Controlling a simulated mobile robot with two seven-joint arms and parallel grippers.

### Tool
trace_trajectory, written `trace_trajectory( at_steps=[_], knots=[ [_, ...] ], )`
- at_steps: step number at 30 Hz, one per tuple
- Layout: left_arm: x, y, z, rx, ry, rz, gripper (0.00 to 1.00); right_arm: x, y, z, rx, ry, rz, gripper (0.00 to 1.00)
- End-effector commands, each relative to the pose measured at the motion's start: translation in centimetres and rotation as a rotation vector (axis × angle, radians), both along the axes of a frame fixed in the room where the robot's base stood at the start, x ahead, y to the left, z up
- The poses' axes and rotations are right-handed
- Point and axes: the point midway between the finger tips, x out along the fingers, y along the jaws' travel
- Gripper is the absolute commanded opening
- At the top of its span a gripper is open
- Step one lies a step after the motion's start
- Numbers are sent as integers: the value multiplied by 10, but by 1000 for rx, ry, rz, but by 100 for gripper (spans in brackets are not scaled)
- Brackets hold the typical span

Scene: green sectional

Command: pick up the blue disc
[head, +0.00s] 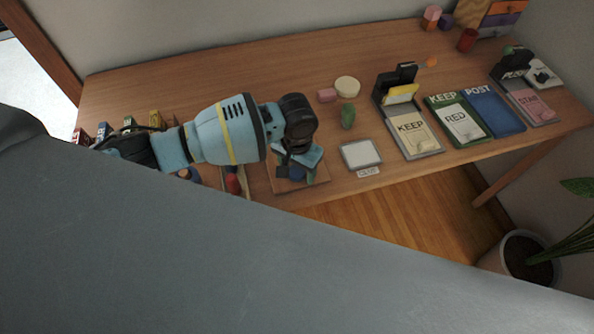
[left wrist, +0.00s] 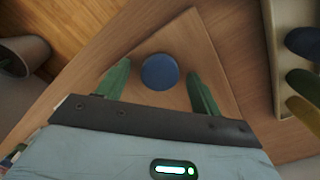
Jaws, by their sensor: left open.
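The blue disc (left wrist: 160,72) lies on a square wooden board (left wrist: 196,34) in the left wrist view. My left gripper (left wrist: 158,82) is open above the board, with one green finger on each side of the disc and a gap to each. I cannot tell how high the fingertips are over the board. In the head view, my left gripper (head: 297,168) is over the board (head: 285,186) near the table's front edge, and a small part of the blue disc (head: 297,173) shows beneath it. My right gripper is not in view.
A tray (left wrist: 275,75) with dark, green and yellow pieces stands beside the board. On the table (head: 230,75), a small white-topped tray (head: 360,153), a green object (head: 348,116) and a KEEP tray (head: 414,134) stand to the right. A potted plant (head: 525,258) is on the floor.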

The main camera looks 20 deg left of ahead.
Motion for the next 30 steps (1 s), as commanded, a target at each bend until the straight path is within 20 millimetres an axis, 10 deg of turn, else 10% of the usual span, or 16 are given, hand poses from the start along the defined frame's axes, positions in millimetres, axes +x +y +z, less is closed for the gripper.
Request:
trace_trajectory(
  at_steps=[4,15,30],
  knots=[
    [0,0,1,-1,-2,0,66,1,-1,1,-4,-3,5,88],
    [0,0,1,-1,-2,0,18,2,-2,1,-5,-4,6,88],
    [1,0,18,-1,-4,-1,18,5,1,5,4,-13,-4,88]
  ],
)
